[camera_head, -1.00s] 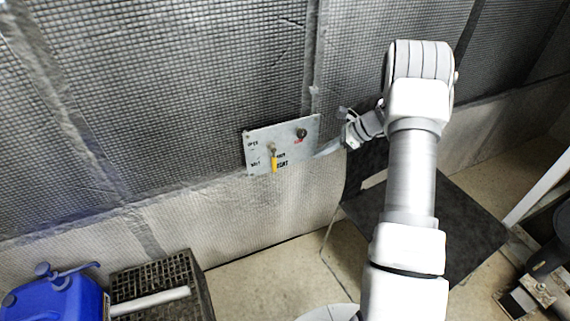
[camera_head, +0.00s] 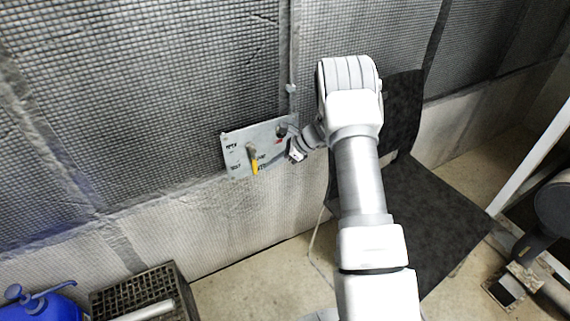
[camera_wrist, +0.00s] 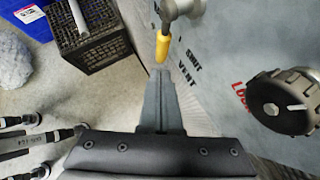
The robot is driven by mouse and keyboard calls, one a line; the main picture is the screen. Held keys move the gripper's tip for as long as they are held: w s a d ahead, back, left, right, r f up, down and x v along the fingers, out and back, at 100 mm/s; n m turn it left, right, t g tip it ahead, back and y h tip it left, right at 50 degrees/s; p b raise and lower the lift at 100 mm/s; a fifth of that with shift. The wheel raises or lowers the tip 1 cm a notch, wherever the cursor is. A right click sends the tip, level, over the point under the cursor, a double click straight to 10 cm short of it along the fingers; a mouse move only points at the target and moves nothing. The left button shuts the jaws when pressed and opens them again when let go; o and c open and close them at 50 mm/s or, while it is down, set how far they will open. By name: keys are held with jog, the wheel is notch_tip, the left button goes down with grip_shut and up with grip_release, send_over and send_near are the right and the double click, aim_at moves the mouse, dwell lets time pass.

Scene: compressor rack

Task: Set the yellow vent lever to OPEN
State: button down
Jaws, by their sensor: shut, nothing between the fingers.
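The yellow vent lever (camera_head: 255,167) hangs down from its grey pivot on the light grey panel (camera_head: 240,157) on the wall. OPEN is printed at the panel's upper left, and SHUT beside the lever's lower part. In the wrist view the yellow grip (camera_wrist: 162,47) hangs near the SHUT and VENT lettering. My gripper (camera_wrist: 160,78) is shut and empty, its fingertips just below the grip's tip in that picture; I cannot tell whether they touch. In the head view my gripper (camera_head: 294,154) is at the panel's right edge, its fingertips unclear.
A black round knob (camera_wrist: 285,100) with red lettering sits on the panel, right of my fingers. A dark chair (camera_head: 425,215) stands right of the panel. A black crate (camera_head: 135,292) and a blue canister (camera_head: 40,305) stand on the floor at lower left.

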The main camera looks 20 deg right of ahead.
jog(key=shift+w+a, duration=0.35)
jog(key=shift+a, duration=0.35)
